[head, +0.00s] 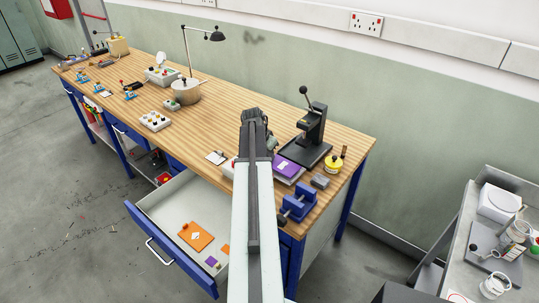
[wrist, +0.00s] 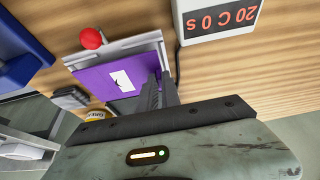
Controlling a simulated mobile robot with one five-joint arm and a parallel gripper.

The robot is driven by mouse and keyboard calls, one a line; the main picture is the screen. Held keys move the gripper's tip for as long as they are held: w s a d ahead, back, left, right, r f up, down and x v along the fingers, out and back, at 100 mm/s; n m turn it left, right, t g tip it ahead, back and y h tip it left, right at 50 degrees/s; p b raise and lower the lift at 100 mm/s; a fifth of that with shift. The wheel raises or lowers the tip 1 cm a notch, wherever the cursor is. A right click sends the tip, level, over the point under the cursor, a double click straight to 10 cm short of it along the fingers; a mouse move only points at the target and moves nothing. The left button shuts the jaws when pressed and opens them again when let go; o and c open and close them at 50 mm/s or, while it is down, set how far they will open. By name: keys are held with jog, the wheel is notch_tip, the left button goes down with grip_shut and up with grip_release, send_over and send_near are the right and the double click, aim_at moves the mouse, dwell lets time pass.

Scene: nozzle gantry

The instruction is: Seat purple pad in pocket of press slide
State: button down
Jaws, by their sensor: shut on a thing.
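The purple pad (wrist: 108,82), with a white label on it, lies over the press slide (wrist: 112,46) in the wrist view. The slide is a grey plate with a red ball knob, and its rim shows along the pad's upper edge. My gripper (wrist: 160,80) is shut on the pad's right edge. I cannot tell whether the pad is down in the pocket or just above it. In the head view the pad (head: 287,167) shows right of my arm, in front of the black press (head: 315,128). My gripper is mostly hidden there behind my arm.
A blue vise (head: 298,203), a small grey block (head: 320,181) and a yellow pot (head: 333,164) stand close to the pad. A timer display (wrist: 218,18) is near my gripper in the wrist view. The drawer (head: 165,215) below the bench is open.

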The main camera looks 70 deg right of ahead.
jog(key=shift+f+b, duration=0.65)
jog(key=shift+f, duration=0.1)
jog(key=c, duration=1.5)
grip_release()
jog(key=shift+r, duration=0.1)
notch_tip(320, 180, up, 7)
jog(key=p, duration=0.7)
